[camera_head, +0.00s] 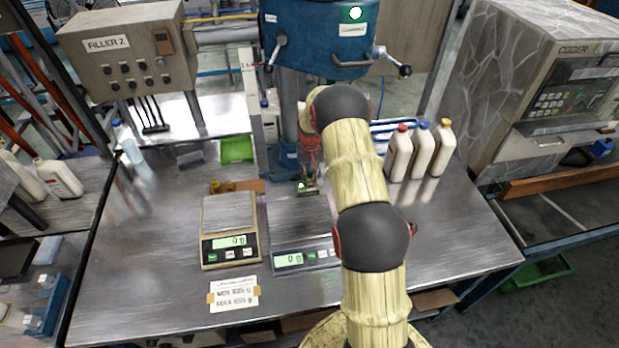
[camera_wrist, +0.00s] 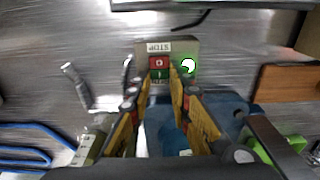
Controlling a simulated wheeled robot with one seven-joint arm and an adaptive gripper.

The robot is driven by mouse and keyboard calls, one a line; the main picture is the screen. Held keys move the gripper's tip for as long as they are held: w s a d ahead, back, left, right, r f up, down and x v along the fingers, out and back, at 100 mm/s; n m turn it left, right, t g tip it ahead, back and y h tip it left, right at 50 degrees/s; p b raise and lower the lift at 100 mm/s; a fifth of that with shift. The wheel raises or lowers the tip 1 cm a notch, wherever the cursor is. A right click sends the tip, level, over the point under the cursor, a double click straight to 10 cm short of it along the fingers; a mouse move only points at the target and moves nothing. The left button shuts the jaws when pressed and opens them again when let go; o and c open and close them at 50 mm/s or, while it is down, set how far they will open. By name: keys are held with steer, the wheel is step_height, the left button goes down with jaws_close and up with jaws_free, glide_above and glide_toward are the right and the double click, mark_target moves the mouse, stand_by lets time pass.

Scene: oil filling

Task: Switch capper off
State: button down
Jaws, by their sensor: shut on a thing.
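The capper (camera_head: 318,30) is a blue column machine at the back middle of the steel table. In the wrist view its switch box (camera_wrist: 145,47) is marked STOP, with a red and green switch (camera_wrist: 160,65) and a lit lamp (camera_wrist: 188,65) beside it. My gripper (camera_head: 308,180) is low by the capper's base in the head view. In the wrist view my gripper (camera_wrist: 160,86) reaches towards the switch box, with its fingers on both sides of the red and green switch. It appears shut on the switch; the exact contact is hard to see.
Three white bottles (camera_head: 421,152) stand right of my arm by a blue rack (camera_head: 385,127). Two scales (camera_head: 229,230) (camera_head: 305,256) reading 0 g sit on the table (camera_head: 140,265). A green tray (camera_head: 237,149) lies left of the capper. The filler box (camera_head: 130,65) and coder (camera_head: 553,100) flank the table.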

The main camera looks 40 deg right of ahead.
steer(key=shift+s+a+r+t+h+b, duration=0.1)
steer(key=shift+s+t+h+b, duration=0.2)
steer(key=shift+t+b, duration=0.45)
steer(key=shift+s+a+t+h+b, duration=0.1)
steer(key=shift+t+h+b, duration=0.3)
steer(key=shift+t+b, duration=0.3)
steer(key=c, duration=1.8)
jaws_free()
steer(key=shift+o, duration=0.8)
steer(key=shift+r, duration=0.15)
steer(key=v, duration=1.1)
steer(key=shift+r, duration=0.35)
steer(key=shift+s+a, duration=0.1)
